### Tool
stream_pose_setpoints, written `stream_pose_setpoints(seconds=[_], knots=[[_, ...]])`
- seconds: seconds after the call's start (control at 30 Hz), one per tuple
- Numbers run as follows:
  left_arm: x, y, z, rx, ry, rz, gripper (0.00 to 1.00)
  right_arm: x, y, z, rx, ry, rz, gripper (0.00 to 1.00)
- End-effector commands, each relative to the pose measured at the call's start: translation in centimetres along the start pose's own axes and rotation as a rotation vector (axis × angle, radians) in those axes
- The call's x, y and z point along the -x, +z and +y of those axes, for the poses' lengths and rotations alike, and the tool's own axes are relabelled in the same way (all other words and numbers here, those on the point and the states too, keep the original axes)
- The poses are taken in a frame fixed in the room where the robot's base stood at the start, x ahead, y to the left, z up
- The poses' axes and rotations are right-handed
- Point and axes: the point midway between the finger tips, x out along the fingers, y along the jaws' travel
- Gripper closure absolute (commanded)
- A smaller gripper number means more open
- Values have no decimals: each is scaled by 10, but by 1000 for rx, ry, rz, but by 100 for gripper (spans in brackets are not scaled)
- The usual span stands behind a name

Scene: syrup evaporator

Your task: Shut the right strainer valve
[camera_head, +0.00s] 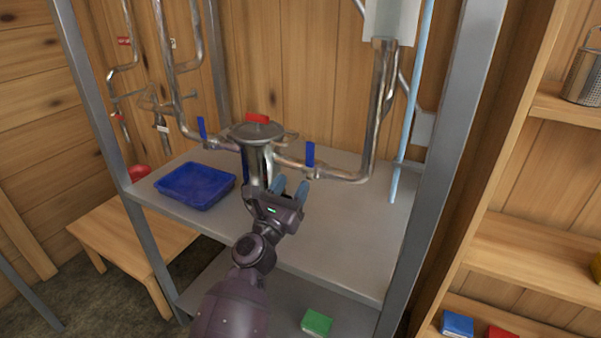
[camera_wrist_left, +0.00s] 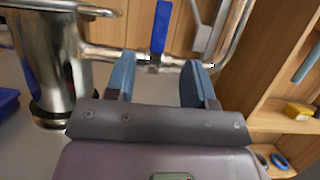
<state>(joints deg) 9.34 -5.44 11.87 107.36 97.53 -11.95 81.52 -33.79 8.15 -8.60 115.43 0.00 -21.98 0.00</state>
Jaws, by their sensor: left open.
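The right strainer valve has an upright blue handle (camera_head: 310,155) on the pipe to the right of the metal strainer (camera_head: 257,160). In the left wrist view the same blue handle (camera_wrist_left: 161,26) stands upright beyond the fingers, between them and apart from them. My left gripper (camera_head: 290,188) is open and empty, in front of and a little below the valve; its blue fingertips also show in the left wrist view (camera_wrist_left: 160,75). A second blue handle (camera_head: 201,128) stands on the pipe left of the strainer. My right gripper is not in view.
A blue tray (camera_head: 163,197) sits on the grey shelf (camera_head: 345,238) left of the strainer. A vertical light-blue pipe (camera_head: 409,115) and the rack's right post (camera_head: 455,130) stand to the right. The shelf right of my gripper is clear.

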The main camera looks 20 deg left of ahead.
Motion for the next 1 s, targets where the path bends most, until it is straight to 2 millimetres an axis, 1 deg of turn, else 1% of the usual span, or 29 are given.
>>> stream_pose_setpoints(seconds=[0.03,0.1,0.23,0.43,0.83,0.93,1.0], knots=[[9,-2,0,1,0,3,51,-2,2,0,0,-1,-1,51],[16,-2,0,2,0,1,51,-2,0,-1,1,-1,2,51],[24,-1,0,1,-1,1,51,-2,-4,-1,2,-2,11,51],[26,1,0,1,-1,-2,51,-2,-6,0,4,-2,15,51],[26,0,-1,-9,-5,0,51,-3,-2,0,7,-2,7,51],[33,0,-6,-93,-45,8,51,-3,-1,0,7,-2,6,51],[44,0,-14,-221,-107,19,51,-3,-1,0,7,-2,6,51]])
